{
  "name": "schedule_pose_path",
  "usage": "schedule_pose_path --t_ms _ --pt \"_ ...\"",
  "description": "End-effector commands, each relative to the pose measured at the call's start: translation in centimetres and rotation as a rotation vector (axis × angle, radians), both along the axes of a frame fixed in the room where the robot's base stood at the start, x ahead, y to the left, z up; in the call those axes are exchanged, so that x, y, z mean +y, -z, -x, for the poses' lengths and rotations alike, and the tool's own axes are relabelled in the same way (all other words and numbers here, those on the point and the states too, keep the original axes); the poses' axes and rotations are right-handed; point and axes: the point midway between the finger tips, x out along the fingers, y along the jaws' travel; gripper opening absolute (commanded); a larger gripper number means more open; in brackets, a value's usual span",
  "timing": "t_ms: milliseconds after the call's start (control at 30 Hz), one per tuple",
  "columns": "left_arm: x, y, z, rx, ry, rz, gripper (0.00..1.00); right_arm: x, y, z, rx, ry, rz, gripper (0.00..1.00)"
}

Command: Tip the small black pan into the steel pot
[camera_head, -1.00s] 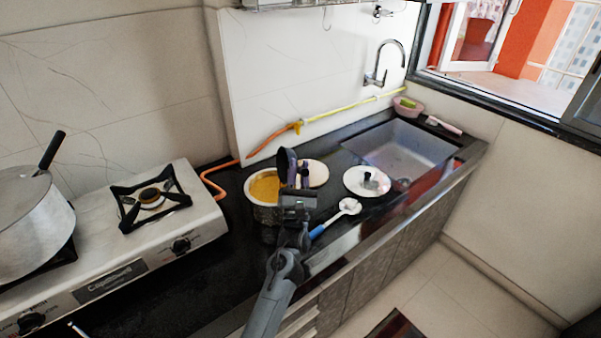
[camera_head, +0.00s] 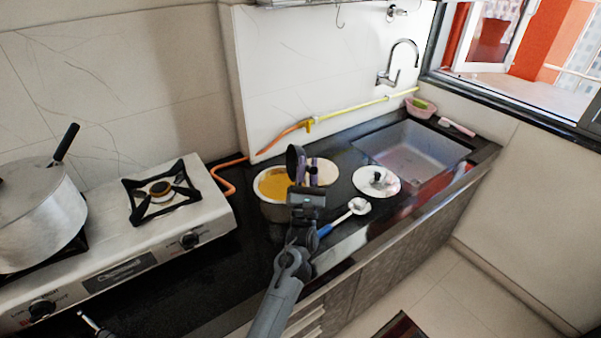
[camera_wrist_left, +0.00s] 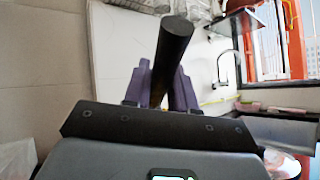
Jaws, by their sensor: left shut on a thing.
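The small black pan (camera_head: 294,162) is tipped on edge over the back right rim of a steel pot (camera_head: 272,211) on the counter. The pot holds something yellow. My left gripper (camera_head: 308,172) has purple fingers and is shut on the pan's handle, just right of the pot. In the left wrist view, the fingers (camera_wrist_left: 162,88) grip the black handle (camera_wrist_left: 172,50), which points towards the camera; the pan's bowl is hidden there. I cannot see whether anything is left in the pan. My right gripper is not in view.
A blue-handled ladle (camera_head: 345,217) lies on the counter. The stove (camera_head: 120,255) with a large pot (camera_head: 38,225) stands left; the sink (camera_head: 415,150) is right.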

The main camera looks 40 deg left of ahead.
Motion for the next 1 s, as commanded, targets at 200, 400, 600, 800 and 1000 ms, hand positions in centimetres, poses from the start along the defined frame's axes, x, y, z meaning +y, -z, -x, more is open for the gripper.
schedule_pose_path --t_ms 200,400,600,800,1000 --pt "0.1 -0.1 0.4 -0.032 -0.001 0.013 0.00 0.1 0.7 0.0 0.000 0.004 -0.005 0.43" --pt "0.4 -0.2 0.8 -0.066 0.001 0.032 0.00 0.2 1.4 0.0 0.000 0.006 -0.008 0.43" --pt "0.6 -0.2 1.1 -0.093 0.001 0.048 0.00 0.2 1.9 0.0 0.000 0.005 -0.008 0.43" --pt "0.6 -0.3 1.2 -0.103 0.001 0.053 0.00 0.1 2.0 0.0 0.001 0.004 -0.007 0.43" --pt "0.6 -0.4 1.3 -0.103 0.001 0.053 0.00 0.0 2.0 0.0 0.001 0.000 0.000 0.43"
